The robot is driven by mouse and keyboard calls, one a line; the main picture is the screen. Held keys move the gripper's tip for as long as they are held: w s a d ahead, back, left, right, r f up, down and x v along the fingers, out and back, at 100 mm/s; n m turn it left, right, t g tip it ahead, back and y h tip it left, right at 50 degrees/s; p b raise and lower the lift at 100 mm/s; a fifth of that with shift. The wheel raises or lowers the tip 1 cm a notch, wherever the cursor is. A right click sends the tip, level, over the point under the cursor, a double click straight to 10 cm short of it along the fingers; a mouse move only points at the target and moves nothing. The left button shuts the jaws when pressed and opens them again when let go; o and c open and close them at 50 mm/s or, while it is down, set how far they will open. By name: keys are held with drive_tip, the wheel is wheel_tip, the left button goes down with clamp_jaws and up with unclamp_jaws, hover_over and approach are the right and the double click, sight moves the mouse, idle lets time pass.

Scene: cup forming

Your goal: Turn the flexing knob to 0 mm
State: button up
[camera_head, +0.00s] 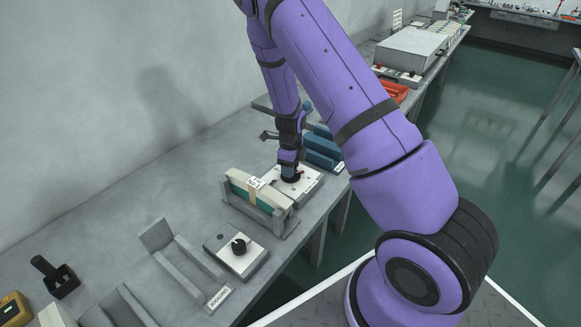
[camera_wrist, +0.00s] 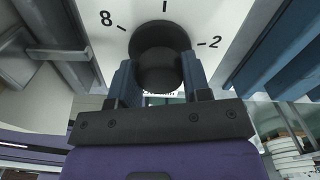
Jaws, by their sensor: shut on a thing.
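My gripper (camera_head: 290,172) points down at a white dial plate (camera_head: 310,183) on the bench. In the wrist view the two blue fingers of my gripper (camera_wrist: 159,78) are shut on the sides of a round black knob (camera_wrist: 160,45). The white dial face (camera_wrist: 112,45) shows an 8 at the left, a 2 at the right and a tick at the top between them. The number at the top tick is out of view. I cannot see a pointer mark on the knob. In the head view my gripper mostly hides this knob.
A second black knob (camera_head: 239,246) sits on a grey box nearer on the bench. Between them stands a holder with a cream and green block (camera_head: 258,190). Blue blocks (camera_head: 322,150) lie just beyond the dial. An empty grey bracket (camera_head: 185,260) stands at the left.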

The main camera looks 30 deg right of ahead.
drive_tip(key=n, duration=1.4)
drive_tip(key=shift+n, duration=0.3)
drive_tip(key=n, duration=0.4)
drive_tip(key=shift+n, duration=2.5)
drive_tip(key=o, duration=0.9)
drive_tip(key=shift+o, duration=0.2)
drive_tip(key=shift+r, duration=0.1)
